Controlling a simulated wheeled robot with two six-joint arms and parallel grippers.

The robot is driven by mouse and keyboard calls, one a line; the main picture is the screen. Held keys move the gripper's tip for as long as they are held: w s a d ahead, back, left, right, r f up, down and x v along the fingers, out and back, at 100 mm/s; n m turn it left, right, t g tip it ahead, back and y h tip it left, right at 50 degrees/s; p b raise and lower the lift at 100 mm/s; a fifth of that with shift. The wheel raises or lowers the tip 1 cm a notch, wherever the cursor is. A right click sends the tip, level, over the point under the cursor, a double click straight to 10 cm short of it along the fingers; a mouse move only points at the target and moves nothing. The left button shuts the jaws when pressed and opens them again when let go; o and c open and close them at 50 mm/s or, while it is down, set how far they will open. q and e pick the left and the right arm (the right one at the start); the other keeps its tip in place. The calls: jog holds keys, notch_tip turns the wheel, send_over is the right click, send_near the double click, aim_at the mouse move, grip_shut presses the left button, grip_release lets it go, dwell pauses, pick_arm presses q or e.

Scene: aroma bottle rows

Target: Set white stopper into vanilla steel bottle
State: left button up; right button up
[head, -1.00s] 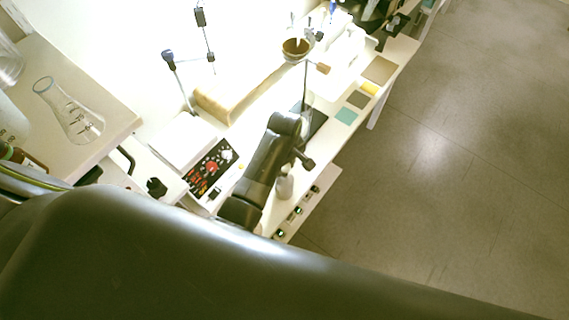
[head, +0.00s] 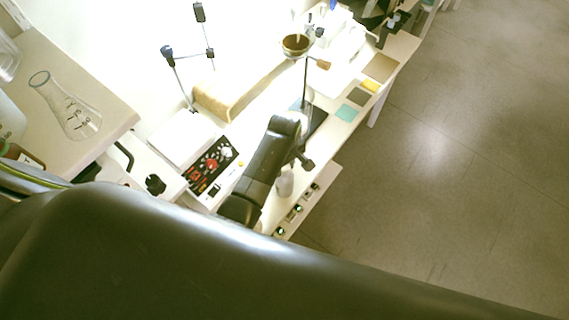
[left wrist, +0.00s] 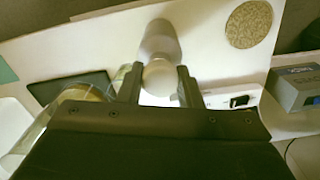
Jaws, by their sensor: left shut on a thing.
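My left gripper (head: 304,161) is above the narrow white bench, beside the pale grey bottle (head: 285,184). In the left wrist view my left gripper (left wrist: 158,78) is shut on the white stopper (left wrist: 160,78), a round pale knob between its fingertips. The grey bottle (left wrist: 158,38) stands directly beyond the stopper, in line with it. Whether the stopper touches or sits in the bottle's mouth cannot be told, since the knob covers the neck. No label is legible. My right gripper is not seen.
A round cork mat (left wrist: 249,23) and a grey box (left wrist: 297,88) lie beside the bottle. A clear glass vessel (left wrist: 50,125) is close to my left gripper. A control panel (head: 212,165) and an Erlenmeyer flask (head: 68,107) are farther left. Open floor lies right.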

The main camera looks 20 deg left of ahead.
pick_arm(q)
jog(key=shift+f, duration=0.45)
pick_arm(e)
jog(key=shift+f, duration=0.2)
pick_arm(q)
jog(key=o, duration=1.1)
